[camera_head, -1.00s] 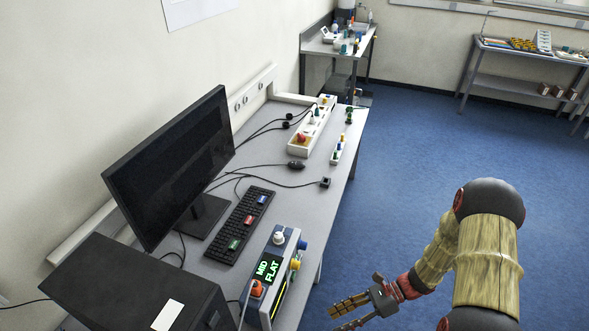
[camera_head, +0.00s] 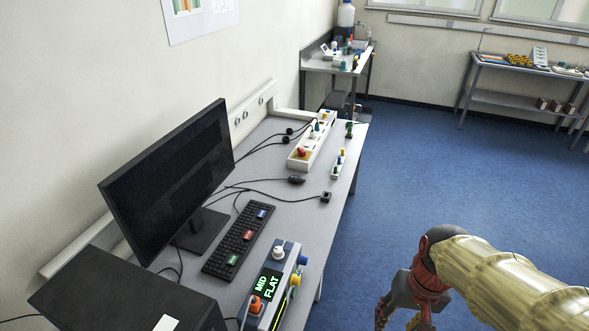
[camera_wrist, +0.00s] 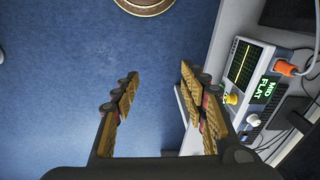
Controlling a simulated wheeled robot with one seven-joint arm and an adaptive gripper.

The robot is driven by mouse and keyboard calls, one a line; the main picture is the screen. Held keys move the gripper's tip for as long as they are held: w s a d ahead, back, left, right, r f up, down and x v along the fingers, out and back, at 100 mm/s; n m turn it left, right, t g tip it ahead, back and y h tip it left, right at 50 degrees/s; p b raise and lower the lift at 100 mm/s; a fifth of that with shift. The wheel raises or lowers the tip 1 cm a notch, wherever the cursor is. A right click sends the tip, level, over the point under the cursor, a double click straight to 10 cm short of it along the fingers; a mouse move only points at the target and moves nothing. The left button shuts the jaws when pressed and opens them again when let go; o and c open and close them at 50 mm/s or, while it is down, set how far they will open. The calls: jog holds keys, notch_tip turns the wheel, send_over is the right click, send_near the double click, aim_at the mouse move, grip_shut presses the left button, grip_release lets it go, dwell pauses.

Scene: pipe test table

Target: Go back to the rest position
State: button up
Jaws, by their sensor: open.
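My gripper (camera_head: 402,318) is at the bottom of the head view, right of the desk and over the blue floor, partly cut off by the lower edge. In the wrist view my gripper (camera_wrist: 155,92) shows two yellow-brown fingers spread wide apart with nothing between them. The right finger appears close to the desk edge in that view; whether it touches cannot be told, though the head view shows a gap. The test box (camera_head: 270,290) with the lit "MID FLAT" display stands on the desk; it also shows in the wrist view (camera_wrist: 262,68).
The grey desk (camera_head: 285,218) carries a monitor (camera_head: 172,180), a keyboard (camera_head: 238,242), a black computer case (camera_head: 120,300) and a white connector rack (camera_head: 312,145). A sink bench (camera_head: 330,65) and a shelf table (camera_head: 525,75) stand at the back. The blue floor (camera_head: 410,170) is clear.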

jog(key=s+a+r+n+t, duration=0.1)
jog(key=r+t, duration=0.1)
jog(key=r, duration=0.3)
jog(key=s+a+r+n+t+b, duration=0.1)
jog(key=a+r+t, duration=0.1)
jog(key=r, duration=0.3)
jog(key=shift+s+r+t+h, duration=0.3)
jog(key=shift+s+r+t, duration=0.1)
jog(key=shift+t, duration=0.1)
jog(key=shift+a, duration=0.1)
jog(key=c, duration=0.3)
dwell(1.0)
